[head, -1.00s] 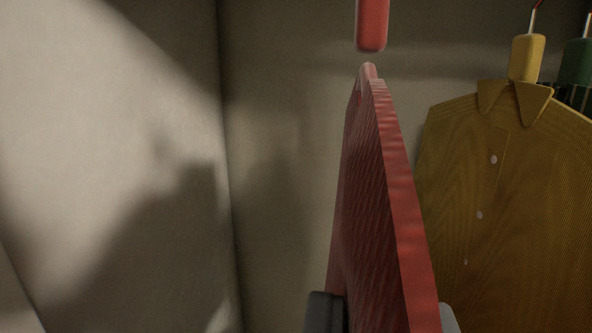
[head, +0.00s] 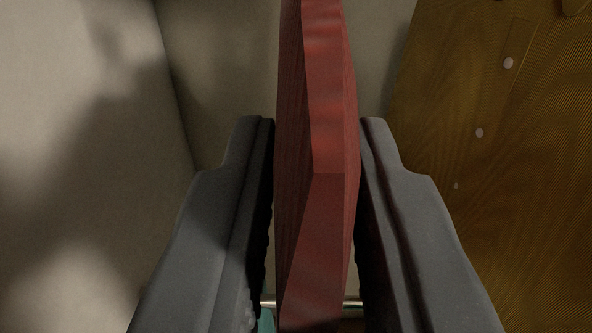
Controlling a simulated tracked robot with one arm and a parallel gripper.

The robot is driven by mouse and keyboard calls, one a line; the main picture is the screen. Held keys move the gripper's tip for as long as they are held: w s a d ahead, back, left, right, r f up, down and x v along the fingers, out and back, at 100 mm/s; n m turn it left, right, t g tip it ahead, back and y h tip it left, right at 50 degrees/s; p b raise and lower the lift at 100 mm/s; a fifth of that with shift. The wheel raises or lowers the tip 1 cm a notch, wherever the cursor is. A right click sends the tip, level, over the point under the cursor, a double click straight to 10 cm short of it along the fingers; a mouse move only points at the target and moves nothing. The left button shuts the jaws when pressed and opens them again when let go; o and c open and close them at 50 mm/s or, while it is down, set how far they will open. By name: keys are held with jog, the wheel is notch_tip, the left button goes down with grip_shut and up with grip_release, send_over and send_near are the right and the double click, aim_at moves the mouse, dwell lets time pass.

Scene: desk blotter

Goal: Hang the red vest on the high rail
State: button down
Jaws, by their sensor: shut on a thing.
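The red vest (head: 325,90) is seen edge-on as a narrow upright panel in the middle of the head view, and its top runs out of the picture. My gripper (head: 315,128) is shut on it, with one dark grey finger on each side. The vest's lower part lies between the fingers. Its hanger and hook are out of view. I cannot see the high rail in this view.
A mustard-yellow buttoned shirt (head: 530,130) hangs close on the right, beside the right finger. A thin metal bar (head: 352,303) and a bit of teal (head: 266,321) show low behind the vest. A pale wall (head: 80,150) is on the left.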

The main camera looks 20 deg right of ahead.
jog(key=shift+x, duration=1.4)
jog(key=shift+w+d+f+b, duration=0.15)
jog(key=shift+w+f+b, duration=0.25)
jog(key=shift+w, duration=0.15)
jog(key=shift+w+d+f+b, duration=0.15)
jog(key=shift+w+f+b, duration=0.25)
jog(key=shift+w, duration=0.1)
